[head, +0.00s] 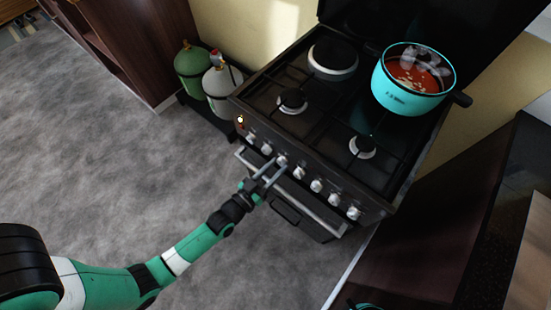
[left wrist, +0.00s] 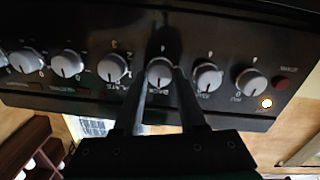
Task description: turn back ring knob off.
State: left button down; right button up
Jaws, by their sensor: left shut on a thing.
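The knob between my left fingers (left wrist: 160,72) is silver, in the middle of the left wrist view; the small label under it is hard to read. My left gripper (head: 273,170) reaches the stove's front panel in the head view. In the left wrist view its two dark fingers (left wrist: 160,92) are shut on this knob, one on each side. The knob's exact turn angle is unclear. Other silver knobs (left wrist: 207,77) line up on both sides. My right gripper is out of view.
The black stove (head: 330,120) carries a turquoise pot (head: 405,102) of red food at the back right. A small lamp (left wrist: 267,103) glows at the panel's end. An oven handle (head: 312,208) runs below the knobs. Gas cylinders (head: 192,70) stand left of the stove.

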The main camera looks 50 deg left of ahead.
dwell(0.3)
pick_arm(q)
jog(key=shift+c, duration=2.4)
grip_release()
jog(key=shift+s, duration=0.1)
jog(key=s+d+p, duration=0.1)
jog(key=s+p, duration=0.1)
jog(key=s, duration=0.9)
jog(key=shift+s+d, duration=0.2)
jog(key=shift+d, duration=0.15)
jog(key=shift+p, duration=0.3)
